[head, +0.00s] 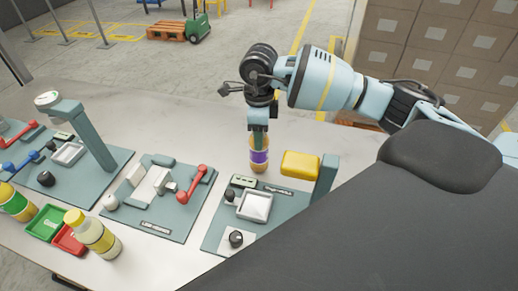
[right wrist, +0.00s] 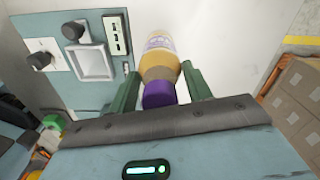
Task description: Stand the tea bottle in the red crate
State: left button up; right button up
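A bottle of amber drink with a purple label and purple cap (head: 259,158) stands upright on the table at the centre of the head view. My right gripper (head: 258,134) is over it, with its fingers on either side of its upper part. In the right wrist view the purple-capped bottle (right wrist: 160,72) lies between the two fingers (right wrist: 161,70); whether they press on it is unclear. The small red crate (head: 66,241) is at lower left, partly hidden by a yellow-capped bottle (head: 92,234). No label is readable, so I cannot tell which bottle is tea. My left gripper is not visible.
A green crate (head: 45,223) adjoins the red one. A green-labelled bottle (head: 15,203) stands at the left edge. Teal panels with red handles (head: 198,184), knobs and a scale-like plate (head: 255,206) cover much of the table. Bare table lies behind the panels.

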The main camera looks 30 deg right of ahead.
jog(key=c, duration=0.8)
jog(key=shift+o, duration=0.2)
jog(key=shift+r, duration=0.15)
